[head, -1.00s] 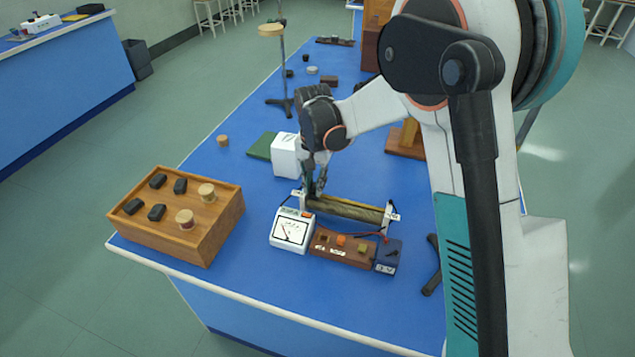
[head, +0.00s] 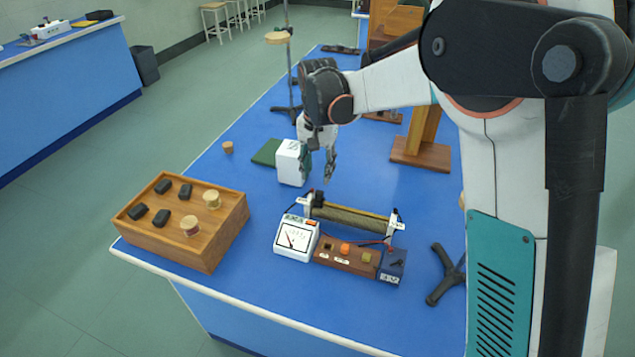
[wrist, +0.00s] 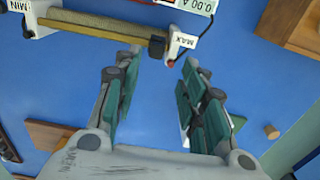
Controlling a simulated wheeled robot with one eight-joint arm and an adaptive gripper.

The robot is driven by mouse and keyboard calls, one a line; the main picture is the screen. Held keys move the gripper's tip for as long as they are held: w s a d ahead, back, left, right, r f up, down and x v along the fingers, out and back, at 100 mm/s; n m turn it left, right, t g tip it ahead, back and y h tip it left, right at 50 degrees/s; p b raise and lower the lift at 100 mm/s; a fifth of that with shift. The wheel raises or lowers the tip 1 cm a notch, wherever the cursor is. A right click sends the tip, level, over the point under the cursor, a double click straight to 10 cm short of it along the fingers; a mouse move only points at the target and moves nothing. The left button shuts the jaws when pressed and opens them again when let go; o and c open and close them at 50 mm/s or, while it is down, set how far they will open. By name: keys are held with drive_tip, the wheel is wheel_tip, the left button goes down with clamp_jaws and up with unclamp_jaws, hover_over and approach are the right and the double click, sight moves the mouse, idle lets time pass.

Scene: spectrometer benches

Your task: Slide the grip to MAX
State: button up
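The sliding rheostat (head: 352,219) lies behind the meter row on the blue bench. It also shows in the wrist view (wrist: 95,30), with MIN on its left end post and MAX (wrist: 177,44) on its right one. The black grip (wrist: 157,46) is right beside the MAX post; I cannot tell whether they touch. In the head view the grip (head: 318,198) is at the rheostat's left end. My gripper (head: 318,168) is open and empty, above and behind that end. In the wrist view its fingers (wrist: 160,73) are spread, apart from the grip.
A meter (head: 296,237), a brown block with terminals (head: 346,256) and a blue box (head: 391,266) stand in front of the rheostat. A white box (head: 290,163) is left of my gripper. A wooden tray (head: 215,242) is at left, a black stand foot (head: 445,275) at right.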

drive_tip(key=shift+r, duration=2.2)
drive_tip(key=s+d+r+n+t, duration=0.2)
drive_tip(key=s+d+r+t, duration=0.1)
drive_tip(key=s+d+r, duration=0.75)
drive_tip(key=s+d+f+n+t, duration=0.1)
drive_tip(key=s+d+f+t, duration=0.1)
drive_tip(key=s, duration=0.7)
drive_tip(key=s+d+f+n+t, duration=0.1)
drive_tip(key=s+d+f+t, duration=0.1)
drive_tip(key=s, duration=0.6)
drive_tip(key=shift+s+d+f, duration=0.35)
drive_tip(key=shift+d+f, duration=0.25)
drive_tip(key=shift+d, duration=0.35)
